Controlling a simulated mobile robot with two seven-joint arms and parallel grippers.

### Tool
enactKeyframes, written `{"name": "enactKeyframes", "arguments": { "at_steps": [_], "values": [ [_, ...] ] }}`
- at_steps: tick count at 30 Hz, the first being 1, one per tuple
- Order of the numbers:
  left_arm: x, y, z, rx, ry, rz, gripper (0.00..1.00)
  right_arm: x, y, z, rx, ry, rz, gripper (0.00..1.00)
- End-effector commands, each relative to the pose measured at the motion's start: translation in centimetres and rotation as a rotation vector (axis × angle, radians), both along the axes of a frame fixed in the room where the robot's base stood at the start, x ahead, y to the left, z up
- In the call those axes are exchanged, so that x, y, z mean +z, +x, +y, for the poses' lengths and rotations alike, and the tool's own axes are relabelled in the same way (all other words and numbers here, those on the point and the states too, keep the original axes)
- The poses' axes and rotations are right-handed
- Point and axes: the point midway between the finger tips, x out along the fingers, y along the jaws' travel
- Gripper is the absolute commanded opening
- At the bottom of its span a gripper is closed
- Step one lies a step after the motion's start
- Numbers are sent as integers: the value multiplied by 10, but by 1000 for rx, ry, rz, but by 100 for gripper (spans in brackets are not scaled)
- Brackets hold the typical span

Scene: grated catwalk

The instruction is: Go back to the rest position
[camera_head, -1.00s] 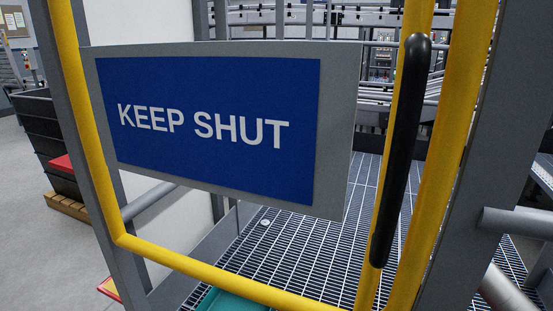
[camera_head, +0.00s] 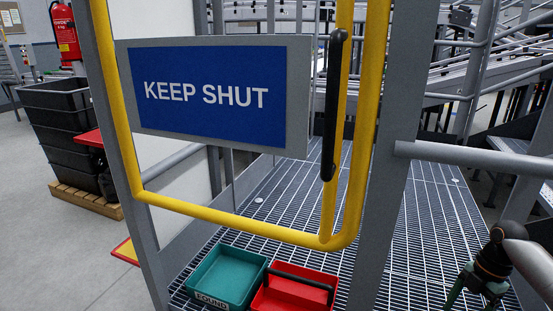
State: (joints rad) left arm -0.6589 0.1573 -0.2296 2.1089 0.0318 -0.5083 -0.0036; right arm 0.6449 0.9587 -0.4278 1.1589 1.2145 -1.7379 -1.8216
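A yellow tube gate (camera_head: 237,231) stands in front of me between grey posts. It carries a blue "KEEP SHUT" sign (camera_head: 208,92) and a black upright handle (camera_head: 332,103). My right gripper (camera_head: 472,299) is at the lower right, to the right of the grey post and apart from the gate handle. It is dark, points down, and its two fingers look spread with nothing seen between them. Its fingertips lie near the bottom picture edge. My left gripper is not in view.
A teal tray (camera_head: 228,270) and a red tray (camera_head: 305,276) sit low beyond the gate, by the grated floor (camera_head: 425,210). A grey rail (camera_head: 470,158) runs right from the post (camera_head: 383,190). Black crates (camera_head: 62,120) and a fire extinguisher (camera_head: 64,32) stand left.

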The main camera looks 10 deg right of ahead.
Motion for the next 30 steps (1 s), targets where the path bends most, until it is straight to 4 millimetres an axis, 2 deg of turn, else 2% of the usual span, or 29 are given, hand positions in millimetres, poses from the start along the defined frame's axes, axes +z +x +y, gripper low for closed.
{"name": "enactKeyframes", "arguments": {
  "at_steps": [1,3,10,15,17,21,30],
  "values": [
    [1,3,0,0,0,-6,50,-19,-5,2,-37,-46,4,78],
    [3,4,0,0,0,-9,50,-37,-8,-1,-99,-111,-8,78],
    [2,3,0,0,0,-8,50,-91,-24,-4,-300,-298,-119,78],
    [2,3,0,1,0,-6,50,-125,-42,11,-453,-358,-290,78],
    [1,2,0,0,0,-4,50,-133,-49,23,-503,-345,-360,78],
    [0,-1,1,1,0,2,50,-140,-68,60,-602,-244,-502,78],
    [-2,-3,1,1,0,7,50,-122,-112,147,-735,83,-613,78]
  ]
}}
